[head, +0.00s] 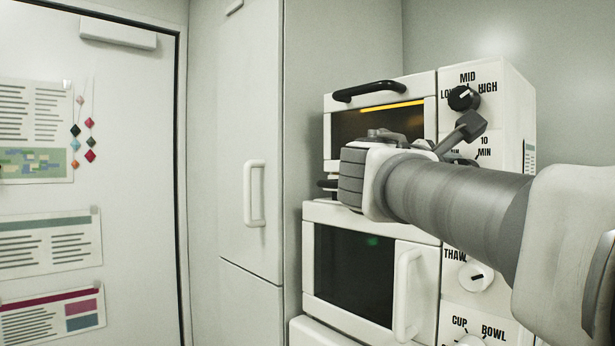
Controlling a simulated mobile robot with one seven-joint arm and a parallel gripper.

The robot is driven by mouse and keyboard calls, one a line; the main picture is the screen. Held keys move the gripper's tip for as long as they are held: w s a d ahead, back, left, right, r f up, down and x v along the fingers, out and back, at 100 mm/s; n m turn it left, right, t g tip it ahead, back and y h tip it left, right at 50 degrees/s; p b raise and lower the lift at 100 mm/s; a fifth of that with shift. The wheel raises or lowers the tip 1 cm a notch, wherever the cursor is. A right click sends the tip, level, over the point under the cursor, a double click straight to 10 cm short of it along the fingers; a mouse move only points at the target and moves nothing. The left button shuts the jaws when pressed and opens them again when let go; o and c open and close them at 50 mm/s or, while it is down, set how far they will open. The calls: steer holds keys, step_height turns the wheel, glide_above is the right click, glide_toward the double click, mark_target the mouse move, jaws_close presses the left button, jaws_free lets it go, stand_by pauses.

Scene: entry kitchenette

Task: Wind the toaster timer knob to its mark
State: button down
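The white toaster oven (430,82) stands on top of a microwave at the right in the head view. Its upper knob (463,98) is black, with LOW, MID and HIGH printed around it. The timer dial area (487,145), marked 10 MIN, is below that. The timer knob is mostly hidden behind my gripper, so I cannot read its pointer or its mark. My gripper (468,136) is at the timer dial, with one dark finger showing. I cannot tell whether it touches the knob or how far apart the fingers are.
The microwave (308,255) below has a vertical handle (407,290) sticking out and a THAW knob (476,277). The toaster's black door handle (368,91) also sticks out. A tall cabinet (235,200) stands to the left, beside a door (130,150) with posters.

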steer(key=shift+d+f+m+b, duration=0.1)
steer(key=shift+f+m+b, duration=0.05)
steer(key=shift+m+b, duration=1.1)
steer(key=shift+f+m+b, duration=0.15)
steer(key=shift+m+b, duration=1)
steer(key=shift+b, duration=0.05)
steer(key=shift+m+b, duration=2.1)
steer(key=shift+m, duration=0.3)
steer(key=c, duration=0.8)
jaws_free()
steer(key=o, duration=0.5)
steer(key=shift+r, duration=0.15)
steer(key=shift+r, duration=0.15)
steer(key=shift+s+a, duration=0.15)
steer(key=shift+a, duration=0.05)
